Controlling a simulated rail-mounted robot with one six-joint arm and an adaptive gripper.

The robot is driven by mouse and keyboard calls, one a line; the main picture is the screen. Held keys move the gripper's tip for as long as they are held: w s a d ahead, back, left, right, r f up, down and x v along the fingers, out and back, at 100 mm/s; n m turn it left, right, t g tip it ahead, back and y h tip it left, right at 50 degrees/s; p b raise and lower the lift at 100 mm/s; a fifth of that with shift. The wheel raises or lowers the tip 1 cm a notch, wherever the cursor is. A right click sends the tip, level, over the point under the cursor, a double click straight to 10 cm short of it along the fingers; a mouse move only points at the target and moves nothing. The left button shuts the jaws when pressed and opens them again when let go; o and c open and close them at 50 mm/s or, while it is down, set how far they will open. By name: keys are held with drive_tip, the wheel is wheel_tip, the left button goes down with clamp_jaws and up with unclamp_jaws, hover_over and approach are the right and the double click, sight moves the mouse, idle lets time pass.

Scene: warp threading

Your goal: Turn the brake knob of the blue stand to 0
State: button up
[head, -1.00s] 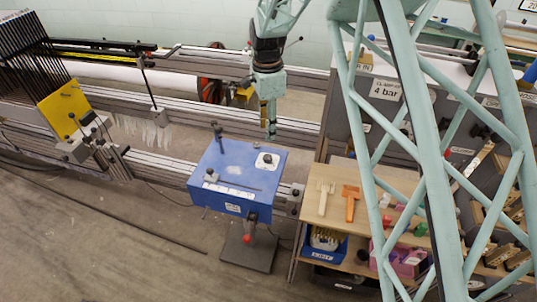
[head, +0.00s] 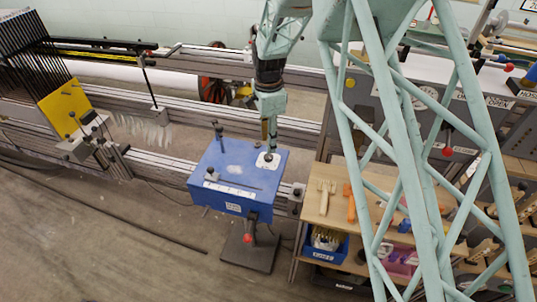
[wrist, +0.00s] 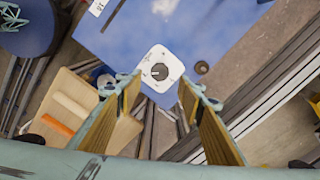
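The blue stand (head: 225,168) is a blue box on a dark foot plate, left of the wooden shelf. Its brake knob (wrist: 158,72) is a small dark knob on a white dial plate (head: 267,161) at the top's far right corner. My gripper (head: 269,147) is just above that plate in the head view, where it partly hides the knob. In the wrist view my gripper (wrist: 158,90) is open, its fingers apart on either side of the dial plate, with nothing between them. The dial's numbers are too small to read.
A black-handled lever (head: 218,130) rises from the stand's back left, and a red-ended handle (head: 248,238) is at its front. Metal rails (head: 170,167) run behind it. A shelf (head: 312,205) with tools stands to the right.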

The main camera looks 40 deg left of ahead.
sight(268, 156)
drive_tip(key=shift+f+b, duration=0.3)
drive_tip(key=shift+f, duration=3.15)
drive_tip(key=c, duration=0.9)
drive_tip(key=shift+o, duration=0.2)
